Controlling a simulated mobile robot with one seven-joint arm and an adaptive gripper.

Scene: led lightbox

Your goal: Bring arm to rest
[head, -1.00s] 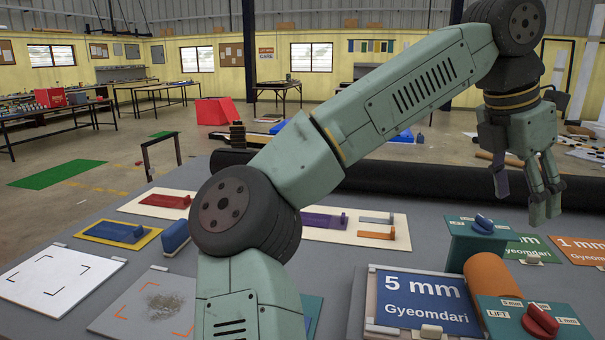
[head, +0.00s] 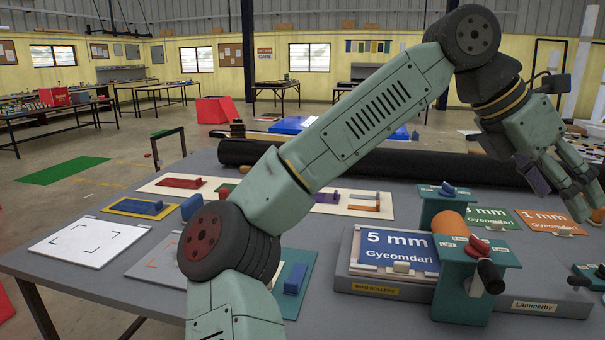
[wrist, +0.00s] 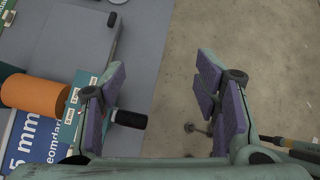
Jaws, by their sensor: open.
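My arm (head: 365,125) reaches up and across the workbench from the lower middle to the right in the head view. My gripper (head: 556,190) hangs at the right, tilted down and outward, above and beyond the roller press. It is open and empty. In the wrist view my gripper (wrist: 170,100) shows its two purple-padded fingers wide apart, with bare concrete floor and the bench edge between and below them. The left finger overlaps the press's black crank handle (wrist: 130,118) in that view; I see no clear contact.
The mini roller press with its orange roller (head: 449,222), red knob and black crank (head: 491,276) stands on the bench. A black roll (head: 330,160) runs along the back. A white framed board (head: 90,240) lies at left.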

